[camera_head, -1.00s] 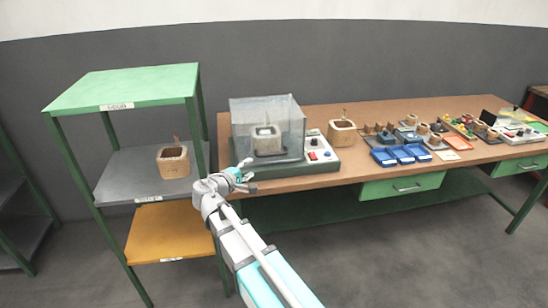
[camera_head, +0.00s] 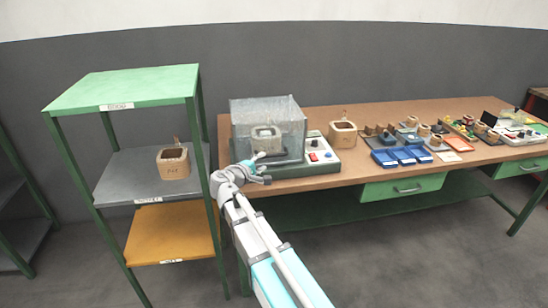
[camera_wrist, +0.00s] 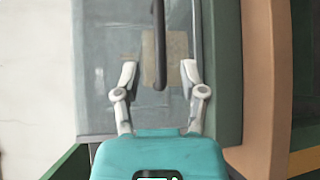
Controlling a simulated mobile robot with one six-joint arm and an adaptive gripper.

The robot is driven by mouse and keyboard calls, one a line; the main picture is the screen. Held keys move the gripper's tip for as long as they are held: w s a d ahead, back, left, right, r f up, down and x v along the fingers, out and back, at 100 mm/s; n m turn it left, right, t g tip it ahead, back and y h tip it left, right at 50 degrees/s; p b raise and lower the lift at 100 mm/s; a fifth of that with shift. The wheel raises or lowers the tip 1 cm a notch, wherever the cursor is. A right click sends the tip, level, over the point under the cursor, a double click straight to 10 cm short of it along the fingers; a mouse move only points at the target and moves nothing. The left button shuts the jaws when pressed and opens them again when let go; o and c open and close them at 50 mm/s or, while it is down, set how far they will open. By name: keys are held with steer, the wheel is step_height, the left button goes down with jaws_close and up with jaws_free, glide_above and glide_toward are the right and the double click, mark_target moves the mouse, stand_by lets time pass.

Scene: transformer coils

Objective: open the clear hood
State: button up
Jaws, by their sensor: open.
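The clear hood (camera_head: 290,115) is a see-through box standing down on its dark green base (camera_head: 285,170) at the left end of the bench. A pale block-shaped coil (camera_head: 265,133) shows inside it. My gripper (camera_head: 260,163) is at the hood's front face. In the wrist view my gripper (camera_wrist: 159,75) is open, its two pale fingers on either side of a dark bar handle (camera_wrist: 159,40) on the hood. The handle's end lies between the fingers, with a gap on each side. The hood panel (camera_wrist: 105,80) lies behind it.
A red button and white control panel (camera_head: 320,152) sit right of the hood. A wooden coil block (camera_head: 342,133) stands beyond it, then blue trays (camera_head: 400,156). A green-framed shelf (camera_head: 120,90) holding another block (camera_head: 173,162) stands close left of my arm.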

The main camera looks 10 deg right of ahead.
mark_target(272, 156)
steer(key=x, duration=0.7)
steer(key=shift+w+b, duration=0.1)
steer(key=shift+b, duration=0.3)
jaws_close()
steer(key=shift+d, duration=0.2)
